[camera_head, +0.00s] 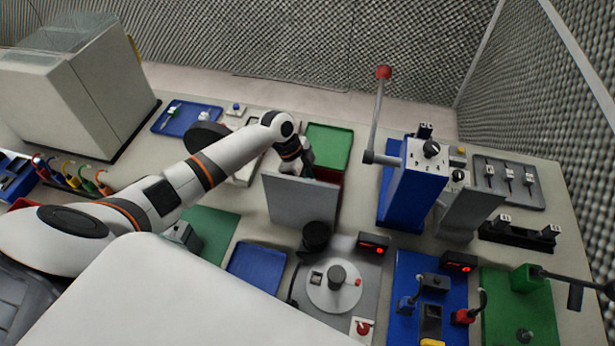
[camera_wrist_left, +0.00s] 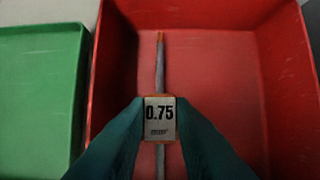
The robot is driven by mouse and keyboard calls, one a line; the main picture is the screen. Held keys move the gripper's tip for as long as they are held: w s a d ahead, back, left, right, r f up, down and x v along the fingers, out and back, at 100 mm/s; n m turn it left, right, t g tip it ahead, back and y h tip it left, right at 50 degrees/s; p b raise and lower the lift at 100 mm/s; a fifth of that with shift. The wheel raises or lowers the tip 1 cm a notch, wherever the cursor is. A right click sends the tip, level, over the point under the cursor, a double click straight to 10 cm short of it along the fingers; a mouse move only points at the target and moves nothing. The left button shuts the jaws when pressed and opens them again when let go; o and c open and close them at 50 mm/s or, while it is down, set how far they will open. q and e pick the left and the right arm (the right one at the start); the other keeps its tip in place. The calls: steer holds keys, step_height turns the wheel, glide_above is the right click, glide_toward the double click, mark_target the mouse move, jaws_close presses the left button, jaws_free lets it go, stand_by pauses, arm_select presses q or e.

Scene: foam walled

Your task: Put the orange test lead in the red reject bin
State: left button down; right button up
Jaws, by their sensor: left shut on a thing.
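The orange test lead (camera_wrist_left: 160,65) is a thin grey cable with an orange tip and an orange-edged tag reading 0.75. In the left wrist view, my left gripper (camera_wrist_left: 160,118) is shut on it at the tag. The lead is over the floor of the red reject bin (camera_wrist_left: 225,80), between its walls as seen from above; I cannot tell whether it touches the floor. In the head view, the bin (camera_head: 329,175) is mostly hidden behind a grey panel and my arm. My left gripper (camera_head: 305,163) is partly hidden there too. My right gripper is not in view.
A green tray (camera_wrist_left: 38,95) stands left of the bin in the wrist view. An upright grey panel (camera_head: 300,203) stands in front of the bin. A blue press (camera_head: 412,185) with a red-knobbed lever stands to the right. Several coloured leads (camera_head: 75,180) hang at the left.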

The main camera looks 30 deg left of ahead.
arm_select(q)
steer(key=shift+f, duration=0.15)
steer(key=c, duration=1.5)
jaws_free()
steer(key=shift+c, duration=0.2)
steer(key=shift+r, duration=0.3)
steer(key=b+v, duration=0.2)
steer(key=v, duration=1)
steer(key=shift+f, duration=0.1)
